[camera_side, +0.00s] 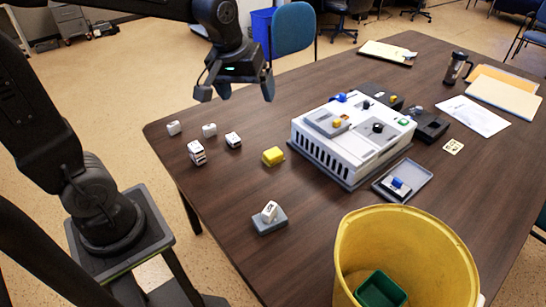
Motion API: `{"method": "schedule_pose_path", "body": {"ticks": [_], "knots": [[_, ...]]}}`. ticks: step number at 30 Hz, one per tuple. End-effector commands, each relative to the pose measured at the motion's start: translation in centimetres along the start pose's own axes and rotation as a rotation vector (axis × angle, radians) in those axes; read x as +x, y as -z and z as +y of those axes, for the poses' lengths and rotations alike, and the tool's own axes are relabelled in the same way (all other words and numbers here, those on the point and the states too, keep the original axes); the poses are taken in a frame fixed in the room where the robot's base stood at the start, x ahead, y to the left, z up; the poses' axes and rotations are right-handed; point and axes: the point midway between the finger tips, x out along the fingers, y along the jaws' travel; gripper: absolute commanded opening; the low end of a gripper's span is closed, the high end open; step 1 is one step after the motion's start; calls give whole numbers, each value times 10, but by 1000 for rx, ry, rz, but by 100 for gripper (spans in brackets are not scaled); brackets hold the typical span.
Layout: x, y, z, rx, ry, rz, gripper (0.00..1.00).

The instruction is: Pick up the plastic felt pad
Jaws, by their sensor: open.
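My gripper (236,92) is open and empty, with its two dark fingers spread and pointing down, above the far left part of the table. I cannot tell for sure which thing is the plastic felt pad. A small flat cream square (453,146) with dark marks lies at the right, beyond the white machine and far from my gripper. A yellow block (273,156) sits on the table below and slightly right of my gripper. Several small white blocks, one of them here (233,140), stand at the left below my gripper.
A white machine (318,139) with knobs fills the middle of the dark table (330,210). A grey tray (417,176) holds a blue-topped part. A white block tilts on a grey base (272,226). A yellow bucket (405,240) with a green container stands in front. A tumbler (454,67) stands far right.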

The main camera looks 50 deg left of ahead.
Motion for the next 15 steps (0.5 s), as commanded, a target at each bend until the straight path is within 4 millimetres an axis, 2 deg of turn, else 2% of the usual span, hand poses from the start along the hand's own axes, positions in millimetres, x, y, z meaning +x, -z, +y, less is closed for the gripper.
{"method": "schedule_pose_path", "body": {"ticks": [1, 6, 12, 15], "knots": [[17, 16, 1, -72, 21, -26, 92], [72, 63, 2, -327, 80, -85, 92], [152, 105, -12, -621, 161, -142, 92], [189, 117, -21, -743, 198, -161, 92]]}}
